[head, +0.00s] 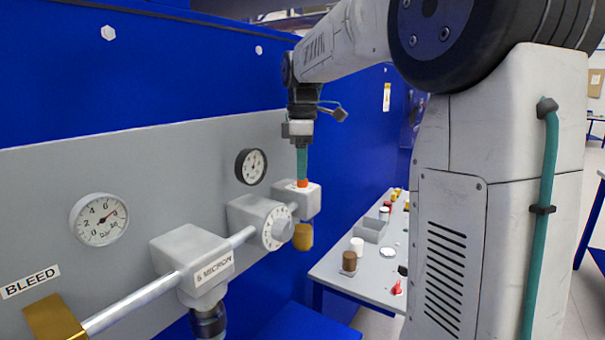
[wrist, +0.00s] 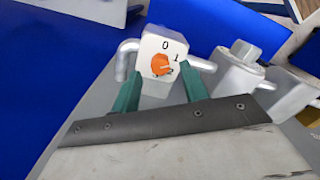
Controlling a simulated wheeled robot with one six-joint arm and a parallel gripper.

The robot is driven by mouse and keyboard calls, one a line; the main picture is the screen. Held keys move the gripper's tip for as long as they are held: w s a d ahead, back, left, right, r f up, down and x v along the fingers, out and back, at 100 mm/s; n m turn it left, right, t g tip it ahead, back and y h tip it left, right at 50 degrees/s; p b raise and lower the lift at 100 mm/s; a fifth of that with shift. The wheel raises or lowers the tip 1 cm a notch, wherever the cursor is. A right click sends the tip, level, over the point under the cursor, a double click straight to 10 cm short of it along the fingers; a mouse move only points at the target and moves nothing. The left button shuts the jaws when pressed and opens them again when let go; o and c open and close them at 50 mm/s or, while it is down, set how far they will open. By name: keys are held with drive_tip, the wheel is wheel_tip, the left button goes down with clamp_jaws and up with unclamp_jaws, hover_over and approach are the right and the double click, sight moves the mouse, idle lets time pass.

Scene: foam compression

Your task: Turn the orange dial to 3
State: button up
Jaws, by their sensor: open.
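The orange dial (head: 303,183) sits on top of a white valve block (head: 313,199) on the panel's pipe. In the wrist view the orange dial (wrist: 160,65) shows between my fingers, with a black 0 above it and a 1 to its upper right. No 3 shows, and I cannot tell which number the dial points to. My gripper (head: 302,176) points down directly above the dial. In the wrist view its two teal fingers (wrist: 162,80) are apart, one on each side of the dial. Contact with the dial is not clear.
A filter block labelled 5 MICRON (head: 197,262), a white numbered round dial (head: 276,228) and a yellow-brown part (head: 303,237) lie along the pipe. Gauges (head: 100,220) and (head: 251,166) are on the grey panel. A table (head: 340,268) with small items stands behind.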

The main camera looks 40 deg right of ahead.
sight(302, 183)
drive_tip(key=shift+f, duration=1.15)
drive_tip(key=shift+c, duration=0.2)
clamp_jaws()
